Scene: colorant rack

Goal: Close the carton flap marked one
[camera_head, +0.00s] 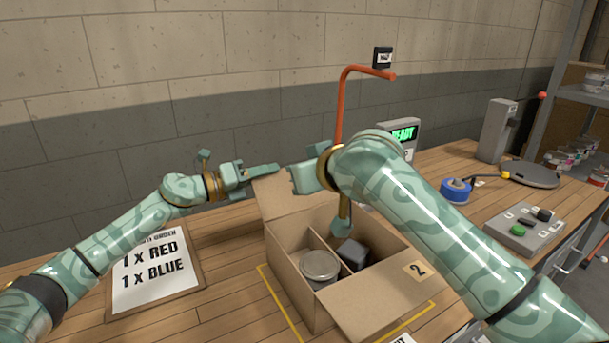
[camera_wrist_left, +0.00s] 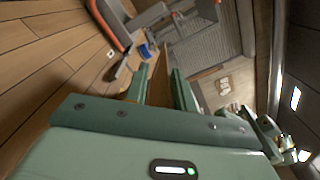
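An open brown carton (camera_head: 318,312) stands on the bench, with a round tin (camera_head: 319,265) and a dark container (camera_head: 353,254) in separate compartments. Its right flap (camera_head: 385,298), marked 2, is folded outward. The left flap (camera_head: 273,197) stands up; no number shows on it. My left gripper (camera_head: 264,170) is at this flap's top edge, fingers apart. In the left wrist view its fingers (camera_wrist_left: 161,88) have a brown surface between them; I cannot tell whether it is flap or bench. My right gripper (camera_head: 300,180) is close beside the flap; its fingers are mostly hidden.
An order board (camera_head: 155,270) reading 1 x RED, 1 x BLUE lies left of the carton. An orange hooked post (camera_head: 341,105) rises behind it. A blue tape roll (camera_head: 456,191), a button box (camera_head: 524,228) and a round plate (camera_head: 530,173) are to the right. Yellow tape marks the bench.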

